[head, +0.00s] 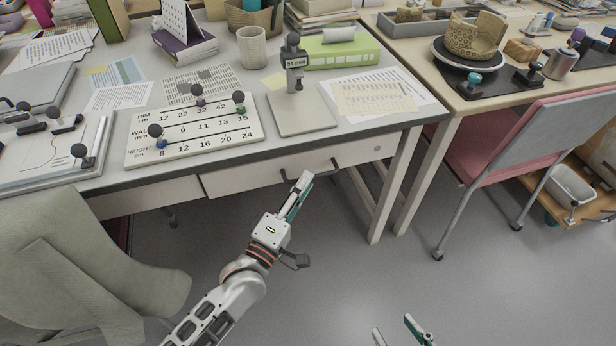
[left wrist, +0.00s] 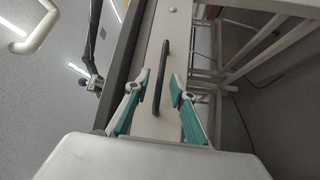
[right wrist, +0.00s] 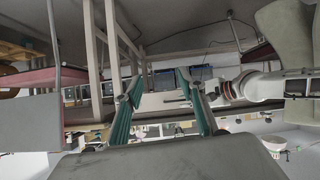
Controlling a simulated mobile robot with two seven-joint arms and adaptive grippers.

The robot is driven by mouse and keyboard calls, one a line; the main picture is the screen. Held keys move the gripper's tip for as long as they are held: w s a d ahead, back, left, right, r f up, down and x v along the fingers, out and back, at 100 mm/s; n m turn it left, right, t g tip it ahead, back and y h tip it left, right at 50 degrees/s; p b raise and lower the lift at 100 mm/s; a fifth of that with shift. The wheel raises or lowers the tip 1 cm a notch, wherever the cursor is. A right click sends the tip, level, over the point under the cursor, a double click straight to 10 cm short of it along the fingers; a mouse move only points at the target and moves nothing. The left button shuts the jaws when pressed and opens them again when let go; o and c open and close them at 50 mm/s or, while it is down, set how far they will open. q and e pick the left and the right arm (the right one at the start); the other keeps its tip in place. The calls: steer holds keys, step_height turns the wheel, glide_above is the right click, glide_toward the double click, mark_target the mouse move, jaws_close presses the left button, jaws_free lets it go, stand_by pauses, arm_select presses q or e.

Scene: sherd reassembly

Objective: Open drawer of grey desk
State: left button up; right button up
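The grey desk (head: 290,155) has a pale drawer front (head: 255,178) under its top, and the drawer looks shut. A dark bar handle (head: 312,166) runs along the drawer front; it also shows in the left wrist view (left wrist: 160,78). My left gripper (head: 302,184) is just in front of the handle. In the left wrist view its fingers (left wrist: 160,92) are spread with the handle between them, apart from both; how far off they are is hard to tell. My right gripper (head: 394,334) is low over the floor, open and empty, as the right wrist view (right wrist: 156,85) shows.
A grey-green chair (head: 90,255) stands at the left front of the desk. A pink and grey chair (head: 500,140) stands at the right, by a wooden table. The desk top holds a number board (head: 195,130) and a gauge stand (head: 300,112). The floor before the drawer is clear.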

arm_select(q)
steer(key=shift+x, duration=1.45)
jaws_close()
